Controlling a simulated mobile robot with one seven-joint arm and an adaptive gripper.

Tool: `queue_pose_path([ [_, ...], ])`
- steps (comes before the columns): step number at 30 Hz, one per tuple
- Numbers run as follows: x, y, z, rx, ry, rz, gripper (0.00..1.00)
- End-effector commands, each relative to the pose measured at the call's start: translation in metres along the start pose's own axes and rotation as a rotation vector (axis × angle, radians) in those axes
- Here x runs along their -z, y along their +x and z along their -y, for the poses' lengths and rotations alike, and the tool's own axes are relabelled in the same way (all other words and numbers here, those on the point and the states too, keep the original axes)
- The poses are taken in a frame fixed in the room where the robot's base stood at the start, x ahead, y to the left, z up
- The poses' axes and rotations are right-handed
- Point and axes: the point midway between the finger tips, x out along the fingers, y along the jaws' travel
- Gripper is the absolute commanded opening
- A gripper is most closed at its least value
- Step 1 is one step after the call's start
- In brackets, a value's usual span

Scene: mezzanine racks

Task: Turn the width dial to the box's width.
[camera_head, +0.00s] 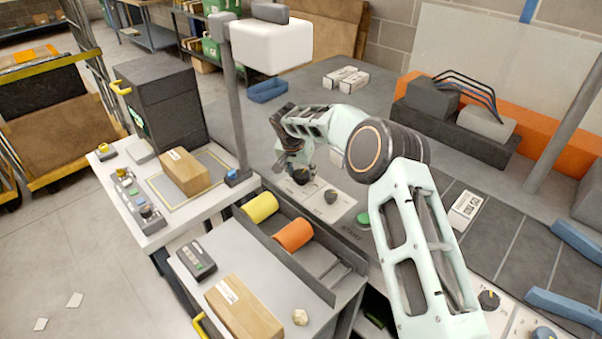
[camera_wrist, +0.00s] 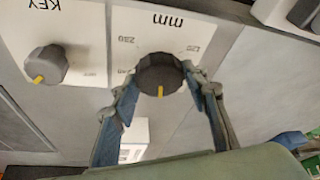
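The dial marked "mm" (camera_wrist: 160,76) is dark and round with a yellow pointer mark, which points down in the wrist view. Printed numbers lie around it, upside down and too blurred to read surely. My gripper (camera_wrist: 163,82) has its two blue-padded fingers on either side of this dial, with no clear gap at the tips. In the head view my gripper (camera_head: 295,170) is low over the panel. A brown box (camera_head: 185,173) with a white label lies on a marked plate at the left. Another brown box (camera_head: 243,310) lies on the front cart.
The "KEY" dial (camera_wrist: 45,65) is beside the mm dial and also shows in the head view (camera_head: 330,196). A green button (camera_head: 363,219) is near it. Yellow (camera_head: 260,207) and orange (camera_head: 294,235) rollers lie in front.

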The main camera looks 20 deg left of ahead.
Motion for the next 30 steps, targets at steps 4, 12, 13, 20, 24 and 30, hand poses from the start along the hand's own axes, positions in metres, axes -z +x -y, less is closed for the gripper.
queue_pose_path([
  [4, 0.0, -0.0002, 0.0, 0.0, 0.0, 0.0, 0.2],
  [12, -0.0002, 0.0004, -0.0004, 0.008, -0.02, 0.0, 0.17],
  [13, -0.0003, 0.0006, -0.0006, 0.011, -0.027, 0.001, 0.17],
  [20, -0.0006, 0.0018, -0.0017, 0.056, -0.134, 0.0, 0.17],
  [24, -0.0004, 0.0022, -0.003, 0.1, -0.24, 0.0, 0.17],
  [30, 0.0006, 0.0012, -0.0039, 0.173, -0.411, 0.0, 0.17],
])
